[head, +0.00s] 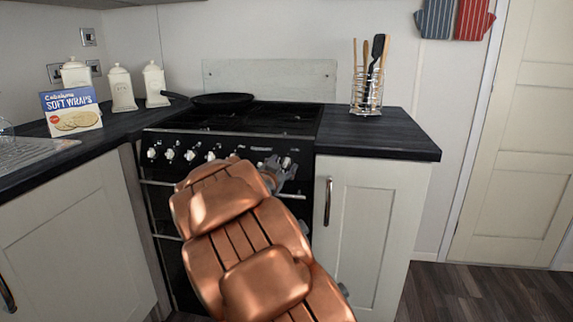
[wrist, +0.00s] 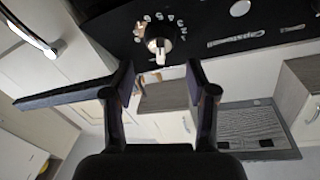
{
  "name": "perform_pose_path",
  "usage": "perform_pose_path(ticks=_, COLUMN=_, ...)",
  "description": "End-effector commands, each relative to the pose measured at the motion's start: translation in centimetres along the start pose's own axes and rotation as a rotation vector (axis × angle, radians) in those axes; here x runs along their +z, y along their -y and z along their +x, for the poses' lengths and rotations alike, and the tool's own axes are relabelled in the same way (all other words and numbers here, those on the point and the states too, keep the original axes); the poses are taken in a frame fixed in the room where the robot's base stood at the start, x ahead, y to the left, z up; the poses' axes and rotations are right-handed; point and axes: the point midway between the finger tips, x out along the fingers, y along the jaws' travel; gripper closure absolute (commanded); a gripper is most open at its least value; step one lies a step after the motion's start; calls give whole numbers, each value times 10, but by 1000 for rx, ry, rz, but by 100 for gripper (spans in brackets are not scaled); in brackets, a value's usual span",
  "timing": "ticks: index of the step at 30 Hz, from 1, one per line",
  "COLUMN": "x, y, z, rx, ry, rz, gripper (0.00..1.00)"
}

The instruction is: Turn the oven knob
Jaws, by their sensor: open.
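The oven (head: 225,145) stands between the worktops, with a black front panel and a row of white and silver knobs. The rightmost oven knob (head: 287,162) shows just by my gripper (head: 280,171). In the wrist view a silver knob (wrist: 160,45) with printed marks around it sits on the black panel (wrist: 215,25). My gripper (wrist: 162,80) is open there, its two dark fingers apart on either side below the knob, with nothing between them. Whether a fingertip touches the knob cannot be told. My arm hides part of the oven front in the head view.
A black pan (head: 222,99) sits on the hob. A utensil rack (head: 367,92) stands on the right worktop (head: 385,135). White canisters (head: 122,90) and a soft wraps box (head: 72,112) stand at left. A cupboard (head: 368,215) adjoins the oven; floor (head: 485,290) is clear at right.

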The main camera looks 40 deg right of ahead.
Motion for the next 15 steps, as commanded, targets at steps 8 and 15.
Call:
perform_pose_path(ticks=8, x=0, y=-1, z=29, rx=0, ry=-1, rz=1, gripper=43)
perform_pose_path(ticks=15, x=-1, y=0, z=37, rx=-2, ry=-1, rz=1, gripper=43)
